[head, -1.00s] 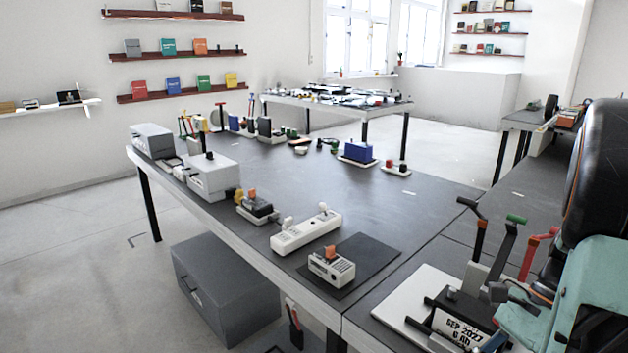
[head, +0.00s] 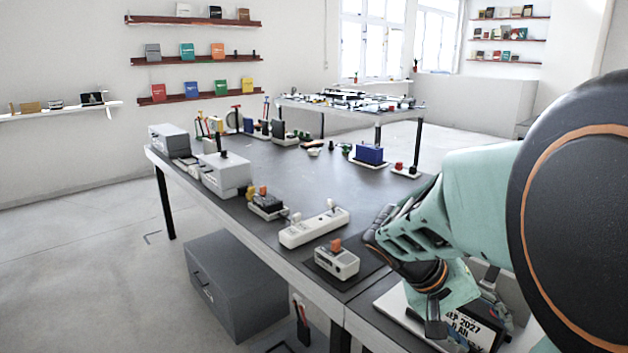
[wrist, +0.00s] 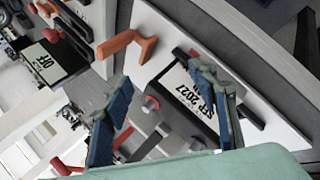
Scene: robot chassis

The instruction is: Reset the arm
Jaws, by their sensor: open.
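My gripper (head: 448,308) hangs at the right in the head view, above the white base plate of a bench fixture (head: 395,302). In the wrist view my gripper (wrist: 163,82) is open, with its two blue-padded fingers spread apart and nothing held between them. The fixture's white card with "SEP 2027" printed on it (wrist: 186,92) lies beyond and partly behind the right finger; it also shows in the head view (head: 470,326). In the wrist view an orange-handled lever (wrist: 128,44) stands beyond the fingers. I cannot tell the exact gap to the fixture.
A radio-like box with an orange switch (head: 337,262), a white power strip (head: 314,227) and a grey box (head: 222,175) stand along the table's near edge. A blue box (head: 369,154) stands farther back. A second black-and-white card (wrist: 45,62) shows at left in the wrist view. The table's middle is clear.

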